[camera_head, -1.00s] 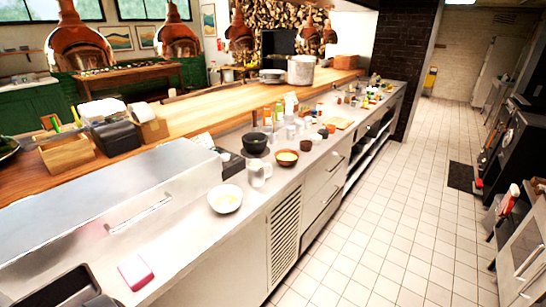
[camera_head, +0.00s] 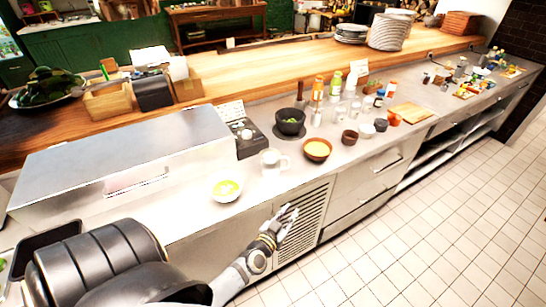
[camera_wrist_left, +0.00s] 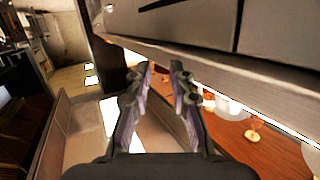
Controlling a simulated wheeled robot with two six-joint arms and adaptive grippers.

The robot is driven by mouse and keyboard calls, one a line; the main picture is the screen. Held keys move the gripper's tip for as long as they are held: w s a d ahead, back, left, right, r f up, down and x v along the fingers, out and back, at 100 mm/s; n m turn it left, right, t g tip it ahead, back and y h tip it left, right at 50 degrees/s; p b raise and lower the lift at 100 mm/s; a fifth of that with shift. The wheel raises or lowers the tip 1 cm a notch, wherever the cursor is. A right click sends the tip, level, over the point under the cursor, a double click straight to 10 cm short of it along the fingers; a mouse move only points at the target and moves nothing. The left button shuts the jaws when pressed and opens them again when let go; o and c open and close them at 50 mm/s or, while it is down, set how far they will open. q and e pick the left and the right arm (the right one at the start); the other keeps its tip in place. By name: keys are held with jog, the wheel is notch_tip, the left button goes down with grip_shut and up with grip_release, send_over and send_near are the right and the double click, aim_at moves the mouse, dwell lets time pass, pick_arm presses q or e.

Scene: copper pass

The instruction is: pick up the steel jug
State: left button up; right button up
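The steel jug (camera_head: 271,162), pale and shiny with a handle on its right side, stands upright on the steel counter (camera_head: 238,207) near its front edge in the head view. My left gripper (camera_head: 291,211) is in front of the counter, below its top and apart from the jug. In the left wrist view my left gripper (camera_wrist_left: 163,68) shows two separated fingers with nothing between them. I cannot pick out the jug in the left wrist view. My right gripper is not in view.
A white bowl (camera_head: 226,190) stands left of the jug, an orange-brown bowl (camera_head: 317,149) right of it, and a black bowl (camera_head: 290,121) behind. A large steel box (camera_head: 110,165) fills the counter's left. Tiled floor (camera_head: 440,220) is open at right.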

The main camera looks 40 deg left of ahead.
pick_arm(q)
jog(key=a+r+n+y, duration=0.3)
jog(key=a+r+y, duration=0.2)
jog(key=r, duration=0.4)
send_near(289, 163)
jog(key=shift+w+a+f+t+p, duration=0.25)
jog(key=shift+w+a+t+p, duration=0.15)
jog(key=shift+w+a, duration=0.5)
jog(key=x, duration=0.5)
jog(key=shift+w+d+f, duration=0.1)
jog(key=shift+w+d, duration=0.15)
jog(key=shift+w, duration=0.05)
jog(key=shift+w+a+f, duration=0.1)
jog(key=shift+w+a, duration=0.05)
jog(key=shift+w, duration=0.15)
jog(key=shift+s, duration=0.2)
jog(key=shift+c, duration=1)
grip_shut()
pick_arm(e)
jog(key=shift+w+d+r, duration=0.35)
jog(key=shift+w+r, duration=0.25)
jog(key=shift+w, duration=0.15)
pick_arm(q)
jog(key=shift+w, duration=0.1)
